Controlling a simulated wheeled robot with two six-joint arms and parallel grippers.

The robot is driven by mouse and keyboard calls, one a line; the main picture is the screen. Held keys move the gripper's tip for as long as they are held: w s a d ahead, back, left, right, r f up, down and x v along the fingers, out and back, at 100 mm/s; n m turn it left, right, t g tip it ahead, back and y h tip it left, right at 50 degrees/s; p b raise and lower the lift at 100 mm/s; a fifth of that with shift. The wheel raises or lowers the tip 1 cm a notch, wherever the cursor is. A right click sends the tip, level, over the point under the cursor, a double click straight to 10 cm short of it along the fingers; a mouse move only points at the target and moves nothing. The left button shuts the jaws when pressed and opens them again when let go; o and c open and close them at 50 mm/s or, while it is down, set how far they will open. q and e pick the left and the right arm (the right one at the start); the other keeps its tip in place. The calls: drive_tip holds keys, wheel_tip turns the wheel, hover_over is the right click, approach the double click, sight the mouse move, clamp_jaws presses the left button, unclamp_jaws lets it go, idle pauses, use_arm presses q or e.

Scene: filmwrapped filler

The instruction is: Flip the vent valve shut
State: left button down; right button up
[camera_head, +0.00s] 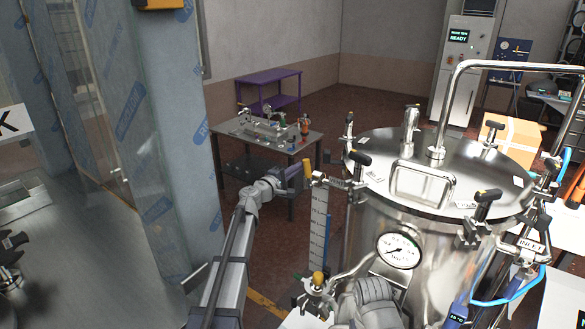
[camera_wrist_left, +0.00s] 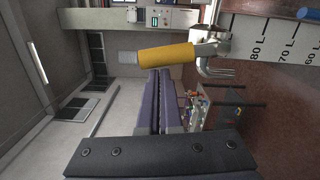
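A valve with a yellow lever handle (camera_head: 307,169) sits at the top of the level scale on the left side of the steel tank (camera_head: 430,255). Its handle points up. My left gripper (camera_head: 298,175) is just left of this handle. In the left wrist view the yellow handle (camera_wrist_left: 165,55) lies across the picture just past the tips of my left gripper (camera_wrist_left: 162,75). The purple fingers are close together with only a thin slit between them and hold nothing visible. Contact with the handle cannot be told. My right gripper is not in view.
A pressure gauge (camera_head: 398,250) is on the tank front. Black clamp knobs (camera_head: 361,158) stick up around the lid. A lower yellow-tipped valve (camera_head: 318,279) is under the scale (camera_head: 318,225). A metal table (camera_head: 268,140) with fittings stands behind. A film-wrapped pillar (camera_head: 165,130) is at left.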

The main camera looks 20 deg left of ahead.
use_arm(q)
drive_tip(key=shift+s+d+r+m, duration=0.25)
drive_tip(key=shift+d+r+m, duration=0.05)
drive_tip(key=shift+d, duration=0.4)
idle(0.4)
